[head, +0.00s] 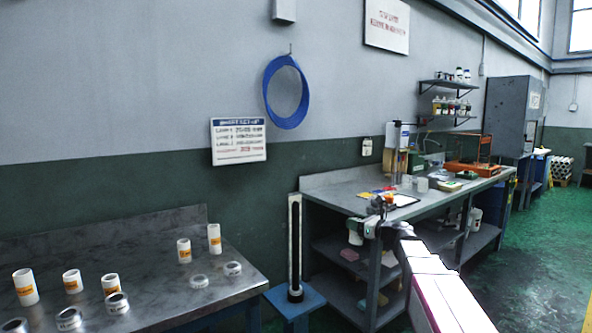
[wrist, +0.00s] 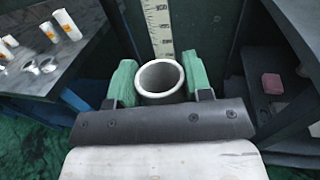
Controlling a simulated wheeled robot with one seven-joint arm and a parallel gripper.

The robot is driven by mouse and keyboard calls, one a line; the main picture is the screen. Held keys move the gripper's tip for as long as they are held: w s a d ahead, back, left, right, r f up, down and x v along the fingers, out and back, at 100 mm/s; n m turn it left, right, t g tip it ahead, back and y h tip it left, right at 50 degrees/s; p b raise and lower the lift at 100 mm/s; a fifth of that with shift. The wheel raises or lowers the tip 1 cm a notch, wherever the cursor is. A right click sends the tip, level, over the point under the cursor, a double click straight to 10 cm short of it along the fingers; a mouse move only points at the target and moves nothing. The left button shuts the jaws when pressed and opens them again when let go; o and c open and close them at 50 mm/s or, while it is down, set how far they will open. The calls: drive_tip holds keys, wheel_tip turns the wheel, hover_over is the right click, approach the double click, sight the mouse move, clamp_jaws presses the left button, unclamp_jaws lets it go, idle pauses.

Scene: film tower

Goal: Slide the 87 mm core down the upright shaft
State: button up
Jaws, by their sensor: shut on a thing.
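My gripper (wrist: 160,82) is shut on a pale tube-shaped core (wrist: 146,92), with a green pad on each side. The core's open end faces the wrist camera; its bore looks dark and I see no shaft in it. In the head view my gripper (head: 362,229) is to the right of the upright shaft (head: 290,245), apart from it in the picture. The shaft is dark beside a pale strip and stands on a blue stand (head: 312,302), with a dark collar at its foot. A pale graduated scale (wrist: 159,25) shows beyond the core in the wrist view.
Several white cores with orange labels (head: 184,250) and metal rings (head: 199,281) stand on the left metal bench (head: 150,255). A second bench (head: 335,187) with shelves and clutter is behind my gripper. A blue hoop (head: 269,92) hangs on the wall. Green floor is open at right.

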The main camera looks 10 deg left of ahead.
drive_tip(key=w+a+r, duration=0.2)
drive_tip(key=a+r, duration=0.7)
drive_tip(key=a, duration=0.2)
wheel_tip(320, 180, up, 10)
drive_tip(key=g, duration=0.1)
hover_over(296, 268)
drive_tip(key=w, duration=0.1)
drive_tip(key=shift+n+y, duration=0.3)
drive_tip(key=shift+n, duration=0.1)
drive_tip(key=shift+w+a+f, duration=0.1)
drive_tip(key=shift+a+f, duration=0.05)
drive_tip(key=shift+f, duration=2.3)
drive_tip(key=shift+w+a+f, duration=0.1)
drive_tip(key=shift+f, duration=2.3)
drive_tip(key=shift+f, duration=0.1)
drive_tip(key=shift+f, duration=16)
drive_tip(key=o, duration=1)
